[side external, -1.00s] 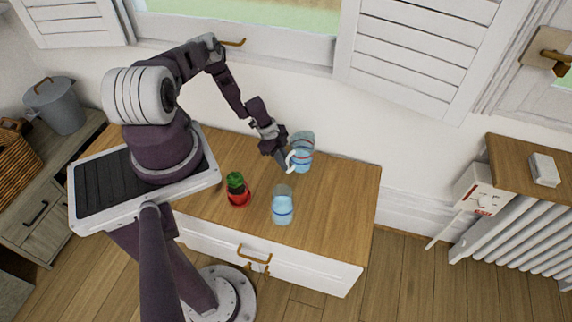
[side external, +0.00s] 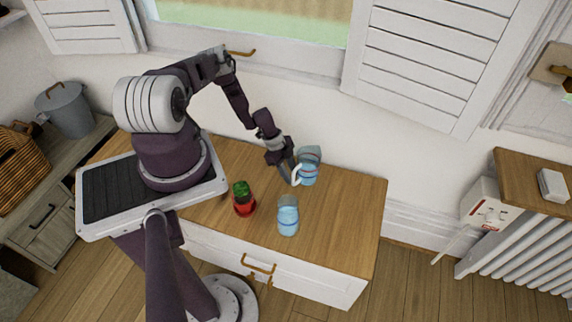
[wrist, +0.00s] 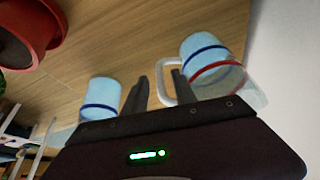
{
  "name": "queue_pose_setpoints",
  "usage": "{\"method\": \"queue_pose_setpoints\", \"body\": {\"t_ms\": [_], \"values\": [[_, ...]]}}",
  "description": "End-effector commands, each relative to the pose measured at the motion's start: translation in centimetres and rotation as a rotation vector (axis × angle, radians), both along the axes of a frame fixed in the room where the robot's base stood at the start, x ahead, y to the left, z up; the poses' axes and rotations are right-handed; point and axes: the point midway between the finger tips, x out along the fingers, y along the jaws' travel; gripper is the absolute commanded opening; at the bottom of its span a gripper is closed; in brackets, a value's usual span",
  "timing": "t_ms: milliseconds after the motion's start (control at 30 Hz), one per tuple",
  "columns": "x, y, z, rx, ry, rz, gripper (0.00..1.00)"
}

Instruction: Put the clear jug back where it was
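The clear jug (side external: 309,168) appears to stand near the back edge of the wooden cabinet top (side external: 345,215), close to the wall. It holds something pale blue and has a pale handle; a blue band and a red band show in the wrist view (wrist: 222,78). My gripper (side external: 293,178) is at the jug's handle side. In the wrist view its fingers (wrist: 160,92) are spread, with the handle between them and the right finger beside the jug's wall. I see no clear finger contact on the handle. The jug's lower part is partly hidden by my gripper body.
A similar light-blue vessel with a dark blue band (side external: 288,217) stands in front of the jug, and shows left of my fingers (wrist: 101,98). A red pot with a green top (side external: 243,199) stands to its left. The cabinet top's right side is clear.

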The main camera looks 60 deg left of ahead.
Motion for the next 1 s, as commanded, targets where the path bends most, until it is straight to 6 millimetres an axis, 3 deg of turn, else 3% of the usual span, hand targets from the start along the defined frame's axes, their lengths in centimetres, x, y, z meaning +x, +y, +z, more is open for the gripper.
{"method": "queue_pose_setpoints", "body": {"t_ms": [533,700,767,867,900,967,1000], "values": [[-2.3,3.3,9.1,0.002,0.001,-0.002,0.33],[-1.8,3.8,11.5,0.008,-0.001,0.001,0.33],[-0.1,4.0,14.5,0.019,-0.001,0.014,0.33],[3.9,2.6,22.7,0.04,0.005,0.056,0.33],[5.2,1.4,26.5,0.047,0.01,0.079,0.33],[6.7,-1.3,32.2,0.057,0.022,0.12,0.33],[7.1,-3.4,35.9,0.065,0.029,0.151,0.33]]}}
